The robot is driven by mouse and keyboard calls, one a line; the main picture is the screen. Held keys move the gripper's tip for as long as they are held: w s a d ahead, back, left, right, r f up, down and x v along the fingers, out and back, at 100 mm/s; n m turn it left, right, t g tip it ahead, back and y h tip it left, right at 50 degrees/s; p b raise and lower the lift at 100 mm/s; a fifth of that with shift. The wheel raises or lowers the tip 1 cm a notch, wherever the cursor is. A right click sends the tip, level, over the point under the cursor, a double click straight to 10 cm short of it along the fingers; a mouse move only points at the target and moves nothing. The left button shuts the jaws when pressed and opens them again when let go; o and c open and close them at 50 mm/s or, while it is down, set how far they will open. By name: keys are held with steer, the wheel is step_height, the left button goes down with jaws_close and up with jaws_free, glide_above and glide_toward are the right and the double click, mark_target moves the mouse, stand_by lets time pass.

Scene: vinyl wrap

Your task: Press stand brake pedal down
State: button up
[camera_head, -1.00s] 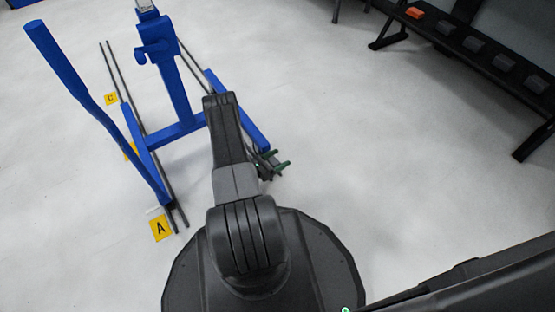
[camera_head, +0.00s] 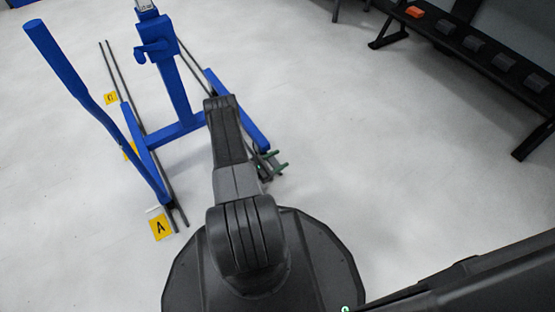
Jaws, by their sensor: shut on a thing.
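The blue stand (camera_head: 178,90) stands on the floor at the upper left, with a tall bent bar on its left and a low foot on its right. My gripper (camera_head: 276,162), dark with green-edged fingers, is low by the near end of the stand's right foot (camera_head: 240,118). My arm partly hides it. The brake pedal cannot be made out; it may be behind my arm or gripper. What lies between the fingers is too small to see.
Two dark rails (camera_head: 122,78) run along the floor on the left beside yellow markers, one lettered A (camera_head: 160,227). A black bench (camera_head: 470,60) with several dark blocks and an orange block (camera_head: 415,12) stands at the upper right. The floor right of the stand is clear.

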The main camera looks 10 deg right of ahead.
steer(key=shift+f+m, duration=0.3)
steer(key=shift+m, duration=0.7)
steer(key=o, duration=1)
steer(key=shift+a, duration=0.1)
steer(key=p+v, duration=0.2)
steer(key=v, duration=1.1)
steer(key=shift+s+a, duration=0.1)
steer(key=shift+a, duration=0.25)
steer(key=shift+d, duration=0.1)
steer(key=b+x, duration=0.2)
steer(key=x, duration=1.1)
steer(key=shift+d, duration=0.3)
